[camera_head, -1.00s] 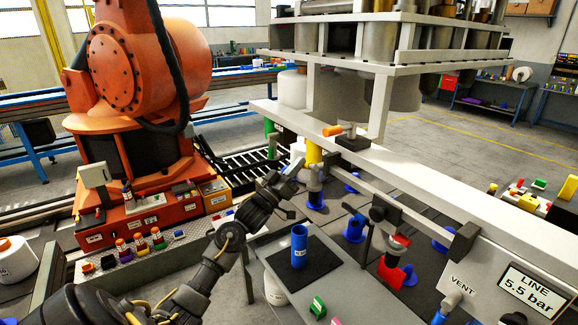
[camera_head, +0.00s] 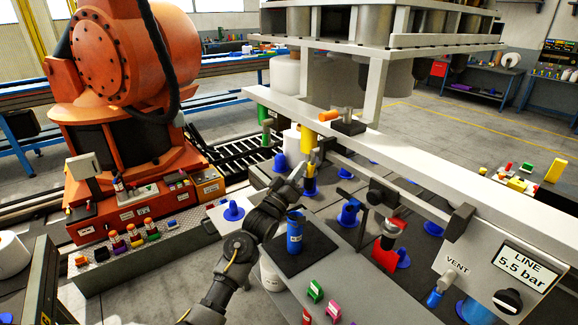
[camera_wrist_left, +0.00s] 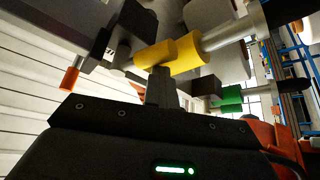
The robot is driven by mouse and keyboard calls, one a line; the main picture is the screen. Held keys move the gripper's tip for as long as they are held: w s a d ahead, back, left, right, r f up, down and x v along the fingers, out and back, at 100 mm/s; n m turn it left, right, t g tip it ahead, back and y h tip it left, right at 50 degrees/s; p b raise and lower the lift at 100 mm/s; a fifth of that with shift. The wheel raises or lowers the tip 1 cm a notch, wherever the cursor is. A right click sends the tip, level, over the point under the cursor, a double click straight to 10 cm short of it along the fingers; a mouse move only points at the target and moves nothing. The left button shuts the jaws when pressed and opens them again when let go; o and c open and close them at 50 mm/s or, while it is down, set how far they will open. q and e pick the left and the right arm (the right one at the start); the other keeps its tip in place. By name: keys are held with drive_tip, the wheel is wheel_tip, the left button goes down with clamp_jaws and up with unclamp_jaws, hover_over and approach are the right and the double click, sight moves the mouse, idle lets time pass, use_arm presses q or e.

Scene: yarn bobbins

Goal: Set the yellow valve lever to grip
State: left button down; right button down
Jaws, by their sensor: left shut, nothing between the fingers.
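The yellow valve lever (camera_head: 308,140) sits on the white beam, beside an orange-ended fitting and above a blue cup. It also shows in the left wrist view (camera_wrist_left: 172,57), large and close, directly beyond the fingers. My left gripper (camera_head: 303,166) is just below and left of the yellow lever. In the left wrist view its shut fingers (camera_wrist_left: 161,88) reach up to the underside of the yellow lever, apparently touching or nearly so; nothing is between them. My right gripper is not in view.
An orange lever (camera_head: 332,116) is just right of the yellow one, and a green lever (camera_head: 263,113) is to its left. A blue cylinder (camera_head: 295,236) stands on a dark mat below.

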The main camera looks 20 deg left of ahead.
use_arm(q)
drive_tip(key=shift+s+d+f, duration=0.2)
drive_tip(key=shift+s+d, duration=0.1)
drive_tip(key=shift+d, duration=0.35)
drive_tip(key=shift+d+f, duration=0.2)
drive_tip(key=shift+f, duration=0.1)
drive_tip(key=s+a+b, duration=0.3)
drive_tip(key=s+a, duration=0.1)
drive_tip(key=s, duration=0.4)
drive_tip(key=shift+s+a+r, duration=0.25)
drive_tip(key=shift+s+r, duration=0.05)
drive_tip(key=shift+s, duration=0.05)
idle(0.6)
